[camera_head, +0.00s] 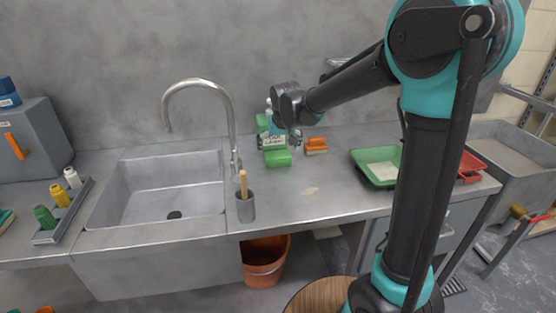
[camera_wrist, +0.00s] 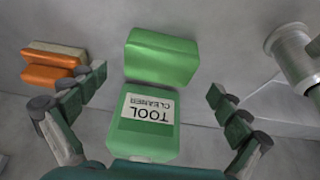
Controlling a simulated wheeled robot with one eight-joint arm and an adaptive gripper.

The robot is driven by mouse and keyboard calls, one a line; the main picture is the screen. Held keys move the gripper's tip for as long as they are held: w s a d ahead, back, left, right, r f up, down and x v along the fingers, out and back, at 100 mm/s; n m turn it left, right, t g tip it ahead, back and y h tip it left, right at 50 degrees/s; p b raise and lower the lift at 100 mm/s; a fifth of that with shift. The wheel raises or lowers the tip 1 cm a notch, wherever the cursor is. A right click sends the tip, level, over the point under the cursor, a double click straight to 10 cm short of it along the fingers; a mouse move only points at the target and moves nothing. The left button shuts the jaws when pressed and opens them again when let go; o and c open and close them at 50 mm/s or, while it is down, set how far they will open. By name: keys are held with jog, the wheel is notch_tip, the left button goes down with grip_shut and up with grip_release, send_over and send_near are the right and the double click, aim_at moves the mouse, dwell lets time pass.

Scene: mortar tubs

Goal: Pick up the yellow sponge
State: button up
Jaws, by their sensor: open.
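I see no yellow sponge in either view. A green block (camera_head: 278,158), sponge-like in shape, lies on the counter right of the sink; it is at upper centre in the wrist view (camera_wrist: 162,57). A green bottle labelled "TOOL CLEANER" (camera_wrist: 145,125) is beside the block, near my palm. My gripper (camera_wrist: 157,82) is open and empty, its fingers spread to either side of the bottle. In the head view my gripper (camera_head: 281,140) is above the counter, in front of the back wall. An orange and cream block (camera_wrist: 52,65) lies left of the fingers.
The steel sink (camera_head: 172,190) and its tap (camera_head: 232,130) are to the left. A grey cup (camera_head: 246,207) with a wooden handle stands near the front edge. A green tray (camera_head: 376,167) is to the right. The counter between cup and tray is mostly clear.

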aim_at(278, 154)
jog(key=shift+x, duration=2.25)
jog(key=shift+w+r, duration=0.1)
jog(key=c, duration=0.7)
jog(key=shift+c, duration=0.2)
jog(key=shift+r, duration=0.1)
